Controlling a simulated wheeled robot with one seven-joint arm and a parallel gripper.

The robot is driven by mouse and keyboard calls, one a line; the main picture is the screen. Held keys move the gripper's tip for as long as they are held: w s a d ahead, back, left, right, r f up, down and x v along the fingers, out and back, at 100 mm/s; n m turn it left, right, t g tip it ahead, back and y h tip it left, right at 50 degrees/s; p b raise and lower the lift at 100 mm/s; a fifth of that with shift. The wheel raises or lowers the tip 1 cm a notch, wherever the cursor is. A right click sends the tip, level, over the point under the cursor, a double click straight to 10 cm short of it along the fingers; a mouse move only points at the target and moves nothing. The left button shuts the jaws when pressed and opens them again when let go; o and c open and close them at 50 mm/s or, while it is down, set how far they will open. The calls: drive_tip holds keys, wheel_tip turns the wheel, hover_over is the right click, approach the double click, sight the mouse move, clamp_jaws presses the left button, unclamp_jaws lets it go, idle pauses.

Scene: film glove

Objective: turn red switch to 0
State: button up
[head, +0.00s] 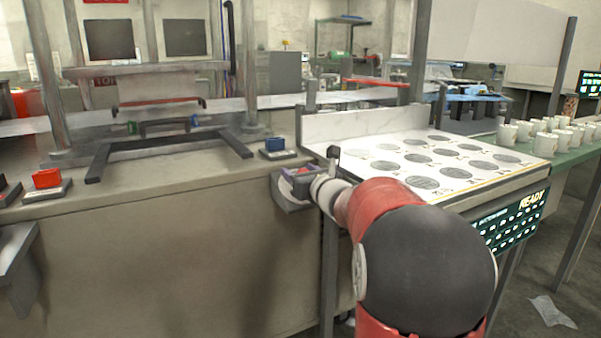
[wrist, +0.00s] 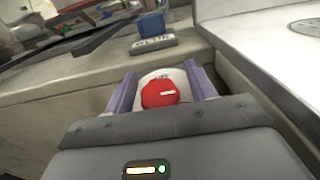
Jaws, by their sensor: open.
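A round red switch (wrist: 160,93) with a short white mark sits on a pale plate (wrist: 153,76) in the wrist view. The mark lies roughly level, toward the knob's right side. Small dark lettering on the plate's far edge is too small to read. My gripper (wrist: 160,74) is open, with one purple finger on each side of the red knob. Whether the fingers touch it I cannot tell. In the head view my gripper (head: 299,174) is at the counter's front edge, above a grey bracket (head: 291,202), and mostly hides the knob.
A blue switch block (head: 275,145) on a grey base stands on the counter behind; it also shows in the wrist view (wrist: 151,25). A red block (head: 46,178) stands far left. A white panel with grey discs (head: 420,182) lies right. A dark frame (head: 100,163) stands on the counter.

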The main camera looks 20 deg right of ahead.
drive_tip(key=shift+c, duration=0.2)
drive_tip(key=c, duration=0.9)
drive_tip(key=shift+n+y+p, duration=0.3)
drive_tip(key=shift+n+y, duration=0.3)
drive_tip(key=shift+n, duration=0.1)
drive_tip(key=shift+a+n+y, duration=0.1)
drive_tip(key=shift+n+y, duration=0.2)
drive_tip(key=shift+y, duration=0.1)
drive_tip(key=o, duration=0.9)
drive_tip(key=shift+o, duration=0.2)
